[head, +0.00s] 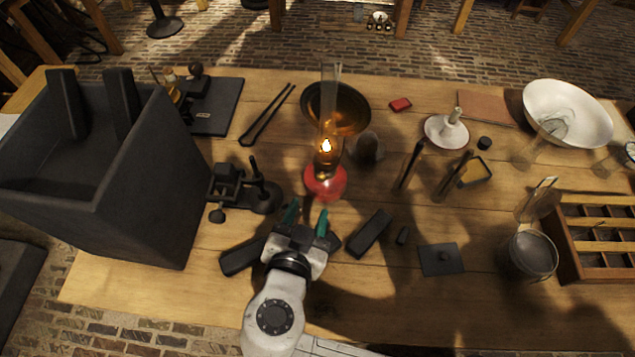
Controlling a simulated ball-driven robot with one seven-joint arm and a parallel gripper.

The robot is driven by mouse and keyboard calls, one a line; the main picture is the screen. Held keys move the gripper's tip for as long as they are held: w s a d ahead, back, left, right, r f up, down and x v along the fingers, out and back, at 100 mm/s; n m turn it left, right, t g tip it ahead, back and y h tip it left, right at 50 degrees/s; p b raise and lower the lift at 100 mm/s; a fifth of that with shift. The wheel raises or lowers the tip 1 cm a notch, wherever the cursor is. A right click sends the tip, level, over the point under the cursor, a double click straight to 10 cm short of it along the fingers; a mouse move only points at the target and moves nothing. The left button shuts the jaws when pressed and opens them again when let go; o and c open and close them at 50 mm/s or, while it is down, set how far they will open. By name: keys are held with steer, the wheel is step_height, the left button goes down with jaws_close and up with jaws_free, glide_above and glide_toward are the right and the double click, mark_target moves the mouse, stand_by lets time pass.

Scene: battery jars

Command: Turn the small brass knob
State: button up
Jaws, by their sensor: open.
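An oil lamp (325,183) stands upright near the middle of the table in the head view. It has a red base, a brass-coloured burner (325,166), a lit flame and a tall glass chimney. A small brass knob cannot be picked out clearly on the burner at this size. My gripper (306,217) is just in front of the lamp's base, on the near side. Its two green-tipped fingers are spread apart with nothing between them. The fingers appear apart from the lamp, though the exact gap cannot be told.
Dark blocks (371,233) lie by my gripper. A black clamp-like device (232,187) is left of the lamp. A dark bowl (352,100) is behind it and a dark jar (366,148) to its right. A large dark box (150,190) fills the left.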

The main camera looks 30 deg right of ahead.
mark_target(320, 179)
steer(key=p+x, duration=0.1)
steer(key=x, duration=0.8)
steer(key=shift+w+d+f+p, duration=0.1)
steer(key=shift+w+d+p, duration=0.05)
steer(key=shift+d+p, duration=0.2)
steer(key=shift+c, duration=0.4)
jaws_close()
